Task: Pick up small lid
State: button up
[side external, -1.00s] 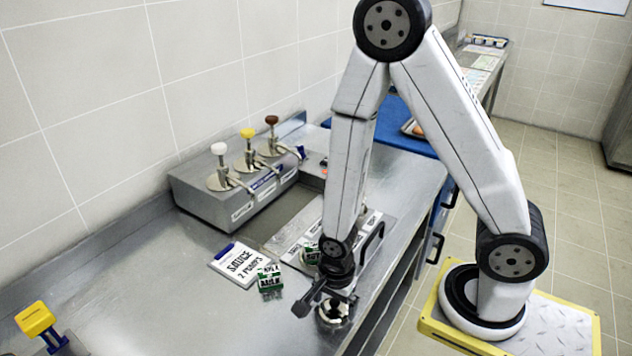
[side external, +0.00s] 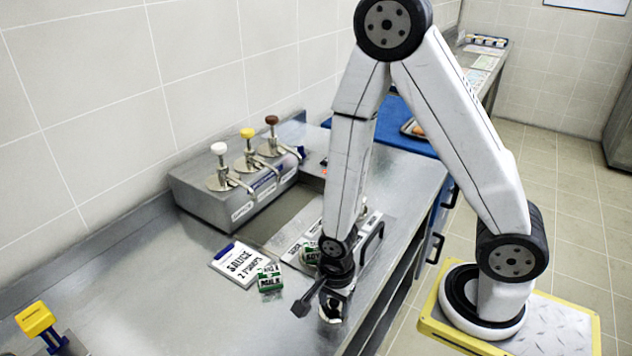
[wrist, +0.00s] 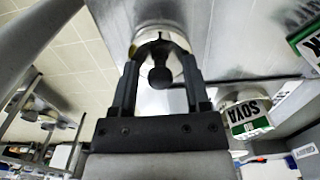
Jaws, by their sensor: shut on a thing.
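In the wrist view, a small shiny metal lid (wrist: 160,40) with a dark round knob (wrist: 159,76) shows between the fingertips. My gripper (wrist: 160,68) has one black finger on each side of it and is shut on it. In the side view my gripper (side external: 331,295) points down near the front edge of the steel counter, and a pale, shiny part of the lid (side external: 331,313) shows below it. The fingers cover much of the lid there. I cannot tell whether it touches the counter.
Small green-and-white boxes (side external: 270,281) and a "SAUCE 2 PUMPS" card (side external: 240,264) lie left of my gripper. A pump dispenser (side external: 236,190) stands by the wall. A container with a SOYA label (wrist: 249,115) is close on the right. The counter's left (side external: 165,290) is largely clear.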

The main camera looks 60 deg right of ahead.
aim_at(334, 300)
jog(key=shift+r, duration=0.25)
grip_shut()
jog(key=shift+r, duration=4.7)
jog(key=shift+w, duration=0.1)
jog(key=w+d+r, duration=0.1)
jog(key=w+d, duration=0.4)
jog(key=d, duration=0.5)
jog(key=w+d+r, duration=0.2)
jog(key=w+d, duration=0.4)
jog(key=d, duration=0.4)
jog(key=shift+r, duration=0.25)
jog(key=shift+f, duration=0.15)
